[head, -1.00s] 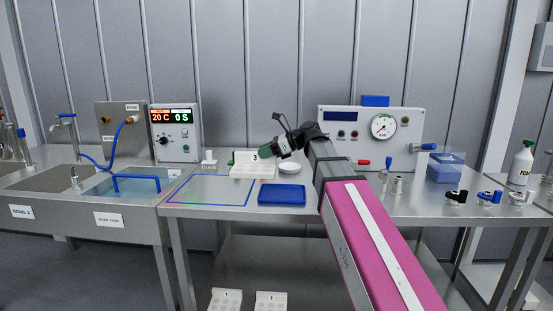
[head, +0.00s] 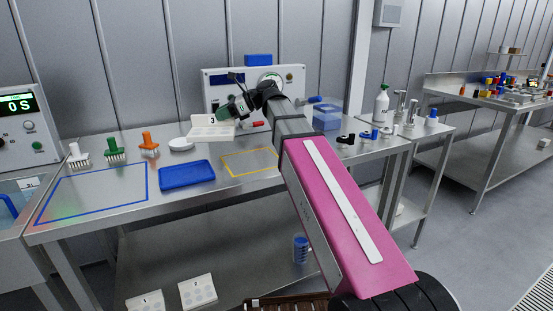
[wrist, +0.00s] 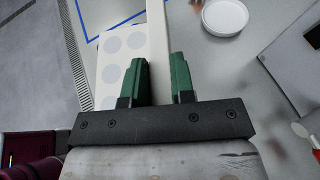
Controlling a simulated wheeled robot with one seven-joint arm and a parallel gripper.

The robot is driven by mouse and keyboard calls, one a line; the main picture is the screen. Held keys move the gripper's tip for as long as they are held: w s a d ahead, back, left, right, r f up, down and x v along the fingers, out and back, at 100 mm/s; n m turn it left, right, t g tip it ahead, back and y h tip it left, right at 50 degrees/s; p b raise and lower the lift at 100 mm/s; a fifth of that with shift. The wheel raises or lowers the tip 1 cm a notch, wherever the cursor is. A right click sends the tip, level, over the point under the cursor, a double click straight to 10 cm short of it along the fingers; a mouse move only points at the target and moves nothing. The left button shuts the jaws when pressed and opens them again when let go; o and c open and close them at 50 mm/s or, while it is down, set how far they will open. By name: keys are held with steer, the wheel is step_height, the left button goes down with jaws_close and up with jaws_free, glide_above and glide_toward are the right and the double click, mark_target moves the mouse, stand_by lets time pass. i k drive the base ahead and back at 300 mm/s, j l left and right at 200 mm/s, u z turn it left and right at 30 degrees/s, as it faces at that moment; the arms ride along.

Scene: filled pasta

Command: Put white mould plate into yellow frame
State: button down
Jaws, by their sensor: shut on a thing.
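My gripper (head: 222,113) is shut on the upright wall of a white mould plate (head: 207,133), holding it in the air above the back of the steel table. In the wrist view my green fingers (wrist: 162,82) pinch the plate's white wall. The plate's flat part (wrist: 108,68), with round grey hollows, reaches out to the left. The yellow frame (head: 231,175) is a thin outline on the tabletop, right of the blue tray and below and to the right of the plate in the head view. Its inside looks empty; my arm passes close to its right end.
A blue tray (head: 187,174) and a blue frame (head: 146,181) lie left of the yellow frame. A white round dish (head: 181,144) and brushes in white, green (head: 115,149) and orange (head: 149,145) stand behind. A gauge panel (head: 225,84) stands at the back. Two more mould plates lie below.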

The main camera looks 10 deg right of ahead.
mark_target(252, 161)
steer(key=k+j+z, duration=0.15)
steer(key=j+z, duration=0.3)
steer(key=k+j+z, duration=0.15)
steer(key=z, duration=0.25)
steer(key=k+j+z, duration=0.1)
steer(key=k+j, duration=0.25)
steer(key=k+j+z, duration=0.1)
steer(key=k+j, duration=0.2)
steer(key=k, duration=0.25)
